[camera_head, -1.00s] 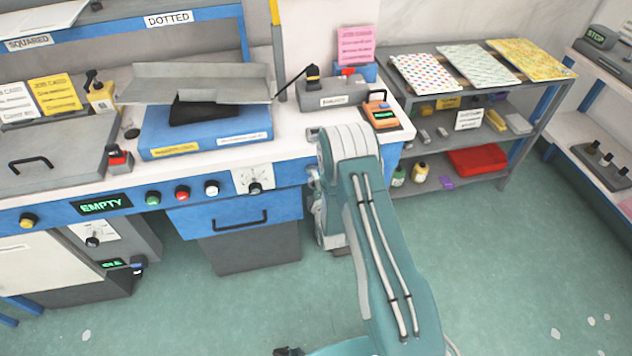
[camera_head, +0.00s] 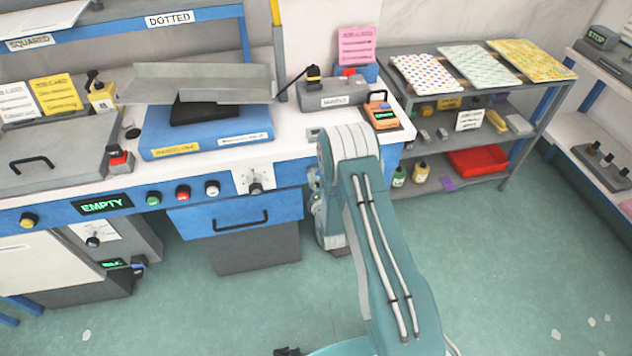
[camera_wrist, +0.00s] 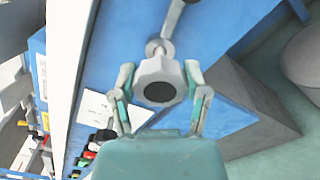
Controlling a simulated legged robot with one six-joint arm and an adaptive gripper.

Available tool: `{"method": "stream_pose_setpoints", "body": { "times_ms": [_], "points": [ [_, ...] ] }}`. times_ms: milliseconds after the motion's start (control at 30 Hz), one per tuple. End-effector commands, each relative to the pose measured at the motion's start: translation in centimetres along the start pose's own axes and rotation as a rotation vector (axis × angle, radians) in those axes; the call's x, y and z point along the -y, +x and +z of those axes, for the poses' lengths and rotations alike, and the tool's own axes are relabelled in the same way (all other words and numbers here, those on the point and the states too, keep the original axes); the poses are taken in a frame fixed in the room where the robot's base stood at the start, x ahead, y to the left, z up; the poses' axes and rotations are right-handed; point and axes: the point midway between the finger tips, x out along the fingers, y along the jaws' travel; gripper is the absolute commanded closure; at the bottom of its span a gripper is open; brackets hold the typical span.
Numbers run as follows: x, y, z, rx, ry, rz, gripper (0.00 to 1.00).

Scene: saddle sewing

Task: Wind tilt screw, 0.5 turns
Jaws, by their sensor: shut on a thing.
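In the wrist view, a light grey faceted knob with a dark round centre (camera_wrist: 159,92) stands out from a blue panel; I take it for the tilt screw. My gripper (camera_wrist: 160,76) has one finger on each side of the knob and is shut on it. A grey rod (camera_wrist: 172,20) with a round collar shows just beyond the knob. In the head view my own arm hides the knob and the fingers, at the right end of the blue bench.
The blue bench front carries a white dial plate (camera_head: 253,180), several push buttons and a drawer (camera_head: 235,220). An orange device (camera_head: 381,115) sits on the bench near my arm. A grey shelf rack (camera_head: 470,150) stands to the right.

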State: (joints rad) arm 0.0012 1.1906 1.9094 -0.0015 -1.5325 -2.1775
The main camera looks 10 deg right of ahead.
Motion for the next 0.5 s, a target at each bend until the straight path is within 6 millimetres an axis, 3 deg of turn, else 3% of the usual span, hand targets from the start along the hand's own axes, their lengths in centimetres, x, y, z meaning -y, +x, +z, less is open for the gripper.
{"method": "stream_pose_setpoints", "body": {
  "times_ms": [400, 433, 500],
  "points": [
    [0.38, -0.30, -0.49, -0.014, -0.005, -0.011, 0.88],
    [0.39, -0.30, -0.49, -0.014, -0.005, -0.012, 0.27],
    [0.36, -0.28, -0.44, -0.012, -0.005, -0.011, 0.04]
  ]
}}
